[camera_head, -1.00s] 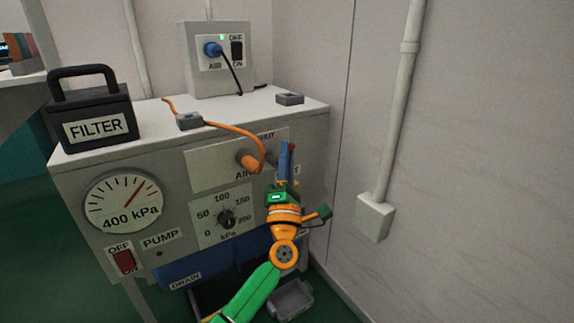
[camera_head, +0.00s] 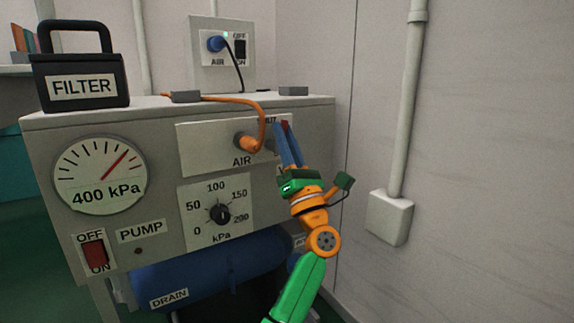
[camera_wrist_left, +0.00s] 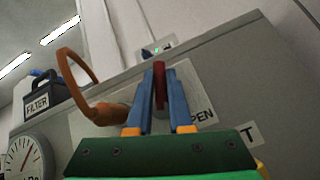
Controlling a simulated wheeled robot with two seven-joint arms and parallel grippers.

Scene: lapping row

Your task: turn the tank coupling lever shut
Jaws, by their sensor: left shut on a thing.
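The red coupling lever (camera_head: 285,125) is at the right end of the white AIR plate (camera_head: 205,160) on the bench front, mostly hidden by my fingers in the head view. My left gripper (camera_head: 284,133) is shut on it. In the left wrist view the red lever (camera_wrist_left: 160,85) stands upright between the two blue fingers. A label ending in "PEN" is right of the fingers there. In the head view, a partly covered label is above the plate's fitting. An orange hose (camera_head: 256,138) bends into the AIR fitting. The blue tank (camera_head: 215,265) lies below. My right gripper is out of view.
The gauge (camera_head: 100,175) reads near its upper end, beside the 400 kPa marking. A regulator knob (camera_head: 220,213), red pump switch (camera_head: 94,253) and black FILTER case (camera_head: 80,80) are left of my arm. A wall with a pipe and box (camera_head: 390,216) stands at the right.

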